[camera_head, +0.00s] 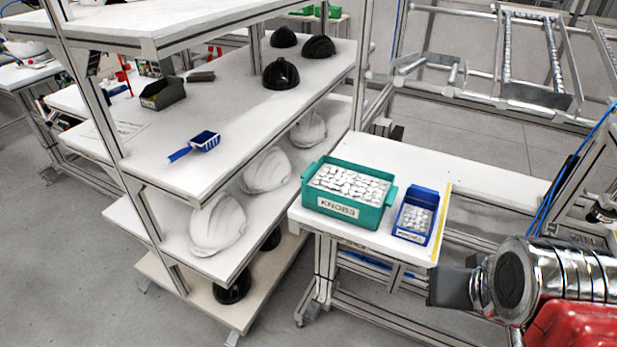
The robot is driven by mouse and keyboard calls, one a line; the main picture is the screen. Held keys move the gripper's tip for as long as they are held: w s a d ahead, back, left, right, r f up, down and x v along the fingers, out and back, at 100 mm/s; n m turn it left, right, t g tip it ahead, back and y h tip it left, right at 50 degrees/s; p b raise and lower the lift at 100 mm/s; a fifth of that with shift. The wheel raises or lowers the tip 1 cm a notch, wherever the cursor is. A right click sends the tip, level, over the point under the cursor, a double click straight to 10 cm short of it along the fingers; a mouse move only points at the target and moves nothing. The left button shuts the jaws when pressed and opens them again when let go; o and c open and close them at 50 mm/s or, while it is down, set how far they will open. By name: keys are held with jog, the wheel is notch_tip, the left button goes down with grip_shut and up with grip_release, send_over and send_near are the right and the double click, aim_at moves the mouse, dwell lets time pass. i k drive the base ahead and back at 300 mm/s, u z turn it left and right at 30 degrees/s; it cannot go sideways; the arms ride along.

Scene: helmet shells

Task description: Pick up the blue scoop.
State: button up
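The blue scoop (204,142) lies on the middle white shelf (215,120) of the rack at left, near the shelf's front edge. Its handle points to the lower left. My gripper (432,288) is at the lower right, dark grey, in front of the white table and far from the scoop. Its fingers are seen at an angle, so I cannot tell whether they are open or shut. Nothing is seen held in it.
Black helmet shells (281,74) and a dark bin (162,93) stand on the scoop's shelf. White shells (266,170) sit below. A teal knobs bin (349,194) and a blue bin (416,214) stand on the table. A post (82,75) and upper shelf frame the rack.

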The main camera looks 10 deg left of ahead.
aim_at(206, 140)
jog(key=u, duration=1.4)
jog(key=k, duration=0.5)
jog(key=z, duration=0.7)
jog(key=i, duration=1.25)
jog(key=z, duration=0.05)
